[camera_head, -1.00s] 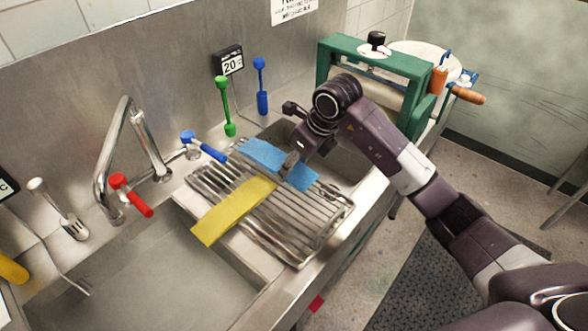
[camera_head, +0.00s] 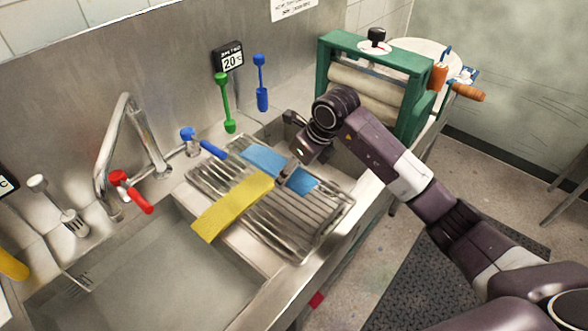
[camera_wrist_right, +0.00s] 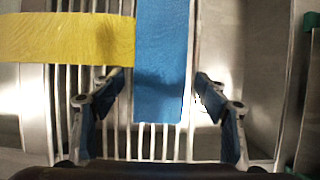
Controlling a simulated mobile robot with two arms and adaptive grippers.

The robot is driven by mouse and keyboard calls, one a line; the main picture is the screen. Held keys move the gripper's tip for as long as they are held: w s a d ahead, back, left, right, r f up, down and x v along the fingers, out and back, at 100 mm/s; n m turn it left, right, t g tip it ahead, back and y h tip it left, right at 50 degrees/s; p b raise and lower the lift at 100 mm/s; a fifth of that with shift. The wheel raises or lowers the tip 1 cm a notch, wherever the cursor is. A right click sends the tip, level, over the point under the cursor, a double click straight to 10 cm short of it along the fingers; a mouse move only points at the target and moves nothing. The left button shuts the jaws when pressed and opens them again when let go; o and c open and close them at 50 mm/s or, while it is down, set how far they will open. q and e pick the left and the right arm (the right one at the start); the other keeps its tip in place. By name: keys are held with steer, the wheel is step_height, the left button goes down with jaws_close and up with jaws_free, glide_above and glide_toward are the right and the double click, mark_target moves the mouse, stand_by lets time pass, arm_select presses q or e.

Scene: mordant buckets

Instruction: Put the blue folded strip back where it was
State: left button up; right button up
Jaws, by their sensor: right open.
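The blue folded strip (camera_head: 263,158) lies across the wire rack (camera_head: 315,247) over the sink, partly hidden by my right gripper in the head view. A yellow strip (camera_head: 233,207) lies on the rack beside the blue one and also shows in the wrist view (camera_wrist_right: 65,38). My left gripper is not in view.
A green roller machine (camera_head: 378,60) stands behind my right arm. The left basin (camera_head: 140,275) looks open and clear.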

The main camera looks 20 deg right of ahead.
steer(key=shift+r+p, duration=0.4)
steer(key=shift+r, duration=0.1)
steer(key=b+v, duration=0.2)
steer(key=v, duration=0.9)
steer(key=shift+s+r+b, duration=0.2)
steer(key=shift+r+b, duration=0.1)
steer(key=shift+d, duration=0.15)
